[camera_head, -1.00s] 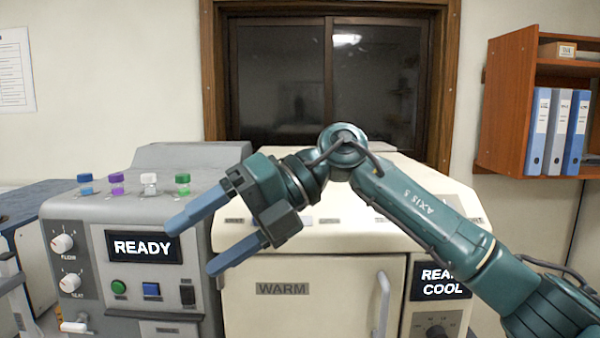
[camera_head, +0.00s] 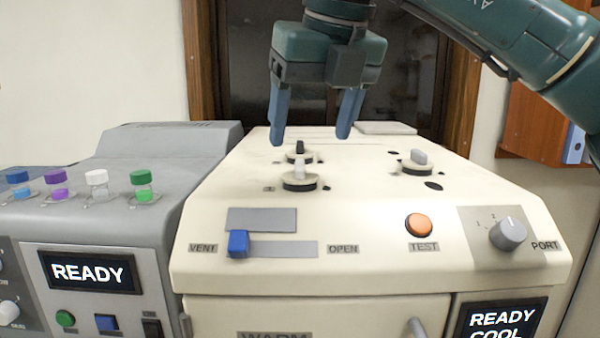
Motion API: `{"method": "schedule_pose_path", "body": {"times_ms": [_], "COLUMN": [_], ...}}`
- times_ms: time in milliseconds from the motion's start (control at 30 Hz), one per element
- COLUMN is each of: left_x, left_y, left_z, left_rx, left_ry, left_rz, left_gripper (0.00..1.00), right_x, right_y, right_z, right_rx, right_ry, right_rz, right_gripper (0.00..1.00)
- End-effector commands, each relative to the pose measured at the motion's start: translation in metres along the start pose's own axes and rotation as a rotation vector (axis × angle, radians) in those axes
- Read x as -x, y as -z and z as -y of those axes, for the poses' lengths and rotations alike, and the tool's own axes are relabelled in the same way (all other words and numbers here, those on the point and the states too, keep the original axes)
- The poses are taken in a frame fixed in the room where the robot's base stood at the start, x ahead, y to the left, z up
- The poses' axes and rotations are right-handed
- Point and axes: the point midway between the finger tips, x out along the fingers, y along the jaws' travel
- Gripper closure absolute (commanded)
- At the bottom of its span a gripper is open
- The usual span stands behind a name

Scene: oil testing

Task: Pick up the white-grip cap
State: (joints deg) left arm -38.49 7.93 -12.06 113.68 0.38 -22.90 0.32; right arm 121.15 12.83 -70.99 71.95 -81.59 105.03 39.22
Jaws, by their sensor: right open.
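The white-grip cap (camera_head: 300,182) sits on the top of the cream machine (camera_head: 370,212), a dark-edged disc with a pale upright grip. Just behind it is a cap with a black grip (camera_head: 299,149). A third cap with a grey grip (camera_head: 418,160) sits to the right. My right gripper (camera_head: 311,140) points down above the machine top, open and empty, with one blue finger to each side of the black-grip and white-grip caps in the picture. Its fingers appear above the caps and apart from them. My left gripper is out of view.
Several small vials with coloured caps (camera_head: 97,178) stand on the grey machine (camera_head: 150,150) at left. The cream machine's front has a blue slider (camera_head: 238,244), an orange TEST button (camera_head: 419,225) and a grey PORT knob (camera_head: 508,234). The top's right rear is mostly clear.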

Motion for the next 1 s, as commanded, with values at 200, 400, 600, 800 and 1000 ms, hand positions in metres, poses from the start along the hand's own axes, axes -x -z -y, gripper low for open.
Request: {"method": "schedule_pose_path", "body": {"times_ms": [200,400,600,800,1000], "left_x": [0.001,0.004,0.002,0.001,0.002], "left_y": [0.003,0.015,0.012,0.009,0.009], "left_z": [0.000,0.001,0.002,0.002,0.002], "left_rx": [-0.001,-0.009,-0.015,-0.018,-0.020], "left_ry": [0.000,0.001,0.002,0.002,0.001], "left_rz": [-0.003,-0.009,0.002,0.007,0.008], "left_gripper": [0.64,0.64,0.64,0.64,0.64], "right_x": [-0.019,-0.042,-0.067,-0.071,-0.070], "right_y": [-0.001,-0.005,-0.005,-0.005,-0.005], "right_z": [0.000,0.001,0.001,0.001,0.001], "right_rx": [0.000,0.000,0.000,0.000,0.000], "right_ry": [-0.001,-0.002,-0.002,-0.002,-0.002], "right_rz": [0.000,-0.004,0.000,0.001,0.001], "right_gripper": [0.28,0.28,0.28,0.28,0.39]}}
